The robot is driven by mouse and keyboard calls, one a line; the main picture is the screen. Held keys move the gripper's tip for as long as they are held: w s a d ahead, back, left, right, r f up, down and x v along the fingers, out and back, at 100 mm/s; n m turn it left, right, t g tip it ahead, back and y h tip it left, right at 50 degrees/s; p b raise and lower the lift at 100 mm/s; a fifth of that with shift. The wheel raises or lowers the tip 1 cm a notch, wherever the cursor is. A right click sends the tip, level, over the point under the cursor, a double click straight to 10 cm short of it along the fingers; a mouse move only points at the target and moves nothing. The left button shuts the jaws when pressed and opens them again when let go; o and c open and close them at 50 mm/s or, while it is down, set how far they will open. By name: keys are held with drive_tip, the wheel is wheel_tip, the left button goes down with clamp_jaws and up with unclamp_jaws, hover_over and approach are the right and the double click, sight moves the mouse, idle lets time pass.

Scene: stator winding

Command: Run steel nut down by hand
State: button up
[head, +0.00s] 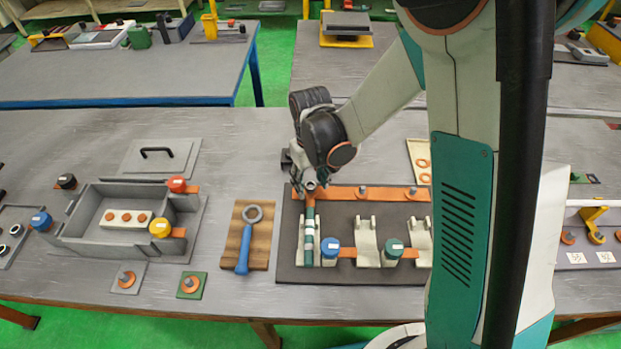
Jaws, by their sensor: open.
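My gripper (311,181) points down over the left end of an orange bar (337,193) on a dark board. Its jaws are open. A small grey ring-like part (311,186), perhaps the steel nut, shows between or just below the fingertips. I cannot tell whether it sits on a stud, as the fingers hide much of it. A teal-and-white lead (309,232) runs from there toward the board's front edge. Further along the bar stand a middle stud (361,190) and a right stud (412,191), each with a small fitting at its base.
The dark board (340,276) also bears pale brackets and a blue-capped and a green-capped terminal. A blue ring wrench (245,245) lies on a wooden block to its left. A grey open box (82,240) stands further left. My arm hides the board's right side.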

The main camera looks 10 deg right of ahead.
drive_tip(key=c, duration=1.1)
drive_tip(key=o, duration=1.1)
drive_tip(key=c, duration=0.4)
drive_tip(key=shift+o, duration=0.2)
